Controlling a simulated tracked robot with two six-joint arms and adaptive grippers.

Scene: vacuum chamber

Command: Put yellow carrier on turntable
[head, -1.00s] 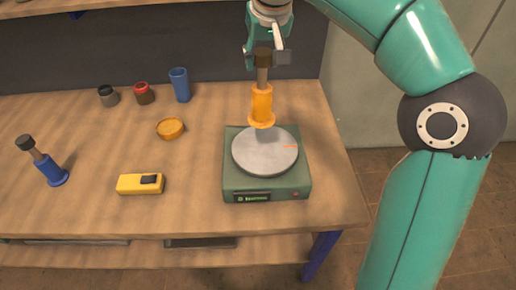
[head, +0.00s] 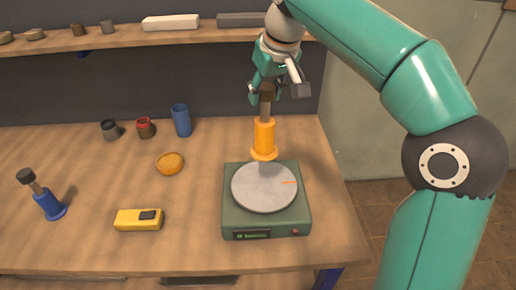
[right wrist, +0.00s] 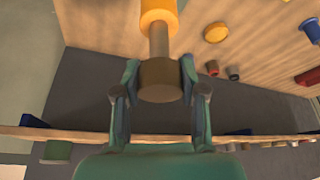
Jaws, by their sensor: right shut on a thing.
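The yellow carrier (head: 264,138) is an orange-yellow flanged cylinder with a grey stem and a dark knob on top. My right gripper (head: 267,92) is shut on the dark knob and holds the carrier upright. In the right wrist view the fingers (right wrist: 159,85) sit on both sides of the knob, and the carrier's yellow body (right wrist: 158,14) is at the top. The carrier hangs over the back part of the turntable (head: 264,189), a grey disc with an orange mark on a green base. A gap to the disc is hard to judge. My left gripper is not in view.
A blue carrier (head: 49,205) with a dark knob stands at the left. A yellow box-shaped device (head: 138,220), an orange-yellow dish (head: 170,163), a blue cup (head: 181,120) and two small jars (head: 145,128) stand on the bench. A shelf (head: 130,37) runs along the back.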

